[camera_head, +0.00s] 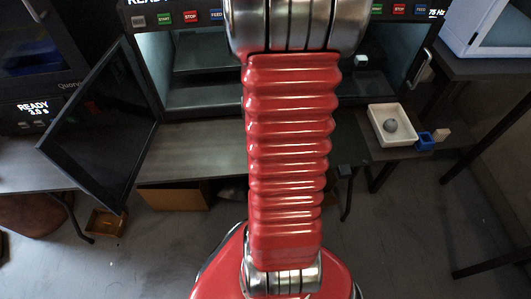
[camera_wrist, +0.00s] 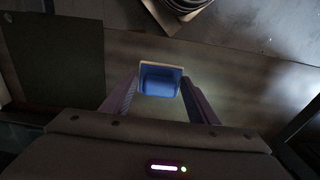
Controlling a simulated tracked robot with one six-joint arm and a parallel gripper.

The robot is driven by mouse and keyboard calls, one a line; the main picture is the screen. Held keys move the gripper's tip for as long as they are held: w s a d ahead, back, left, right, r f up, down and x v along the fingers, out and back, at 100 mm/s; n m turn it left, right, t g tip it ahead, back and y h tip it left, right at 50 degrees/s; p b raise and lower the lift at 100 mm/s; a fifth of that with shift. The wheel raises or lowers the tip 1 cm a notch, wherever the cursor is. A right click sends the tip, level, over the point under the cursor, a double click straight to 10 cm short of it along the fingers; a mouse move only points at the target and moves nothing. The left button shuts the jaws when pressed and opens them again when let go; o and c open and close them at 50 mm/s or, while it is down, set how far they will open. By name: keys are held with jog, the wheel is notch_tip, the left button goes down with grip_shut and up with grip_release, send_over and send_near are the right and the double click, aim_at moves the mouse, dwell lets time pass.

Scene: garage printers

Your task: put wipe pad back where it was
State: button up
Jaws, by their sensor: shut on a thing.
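In the wrist view, my gripper (camera_wrist: 160,84) is shut on a small blue block with a pale rim (camera_wrist: 160,80), which looks like the wipe pad. The block sits between the two fingertips, over a brown-grey table top (camera_wrist: 235,75). I cannot tell how high it is above the surface. In the head view, my red arm covers the middle, and my gripper and the held block are hidden.
An open machine chamber (camera_head: 195,88) stands behind my arm, its dark door (camera_head: 100,125) swung out left. A dark mat (camera_wrist: 60,60) lies left.

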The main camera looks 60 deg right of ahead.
jog(key=shift+f, duration=2.3)
jog(key=shift+f, duration=2.1)
jog(key=o, duration=1.1)
jog(key=shift+r, duration=6.05)
